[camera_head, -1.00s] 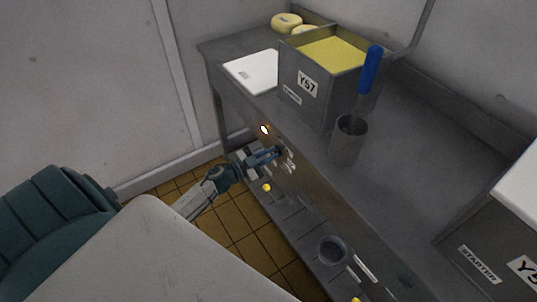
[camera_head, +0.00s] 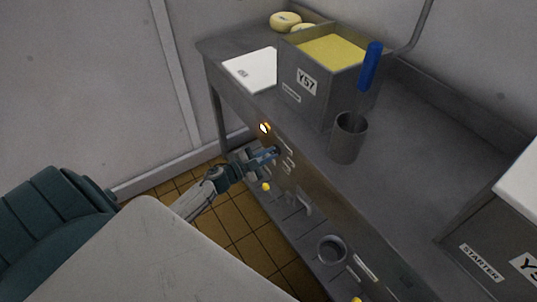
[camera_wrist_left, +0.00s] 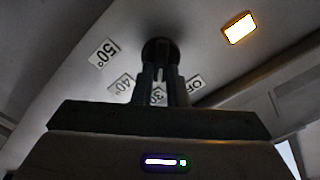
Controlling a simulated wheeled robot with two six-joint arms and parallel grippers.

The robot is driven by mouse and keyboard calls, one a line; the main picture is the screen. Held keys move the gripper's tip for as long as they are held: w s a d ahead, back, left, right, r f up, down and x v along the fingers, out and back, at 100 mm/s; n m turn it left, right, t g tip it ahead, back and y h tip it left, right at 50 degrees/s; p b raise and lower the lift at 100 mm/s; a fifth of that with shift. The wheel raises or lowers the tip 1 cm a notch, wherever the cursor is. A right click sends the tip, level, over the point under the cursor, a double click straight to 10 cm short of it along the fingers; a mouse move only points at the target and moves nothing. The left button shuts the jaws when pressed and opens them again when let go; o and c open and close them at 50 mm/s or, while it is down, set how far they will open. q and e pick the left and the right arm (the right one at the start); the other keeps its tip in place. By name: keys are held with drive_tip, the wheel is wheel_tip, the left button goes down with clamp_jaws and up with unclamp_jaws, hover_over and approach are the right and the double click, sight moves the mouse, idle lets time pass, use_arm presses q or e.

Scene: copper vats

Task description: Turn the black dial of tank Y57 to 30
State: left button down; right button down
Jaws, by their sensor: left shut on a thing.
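Tank Y57 (camera_head: 306,107) is a grey box with yellow contents and a Y57 label, standing on the far end of the grey bench. My left gripper (camera_head: 273,152) reaches the bench's front panel below the tank. In the left wrist view its two fingers are shut on the black dial (camera_wrist_left: 157,48), whose round base shows above them. Around the dial are the labels 50° (camera_wrist_left: 104,53), 40° (camera_wrist_left: 121,84), a 30 label (camera_wrist_left: 159,94) partly hidden by the fingers, and OFF (camera_wrist_left: 196,85), partly covered. The dial's pointer cannot be made out. My right gripper is not in view.
An amber lamp (camera_head: 264,128) glows on the panel, and it also shows in the wrist view (camera_wrist_left: 239,28). A metal cup (camera_head: 347,138) and a blue handle (camera_head: 370,66) are beside the tank. Another starter tank (camera_head: 490,235) stands at right. Tiled floor (camera_head: 235,222) lies below.

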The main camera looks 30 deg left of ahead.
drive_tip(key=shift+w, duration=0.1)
use_arm(q)
drive_tip(key=c, duration=1.4)
unclamp_jaws()
drive_tip(key=shift+c, duration=0.2)
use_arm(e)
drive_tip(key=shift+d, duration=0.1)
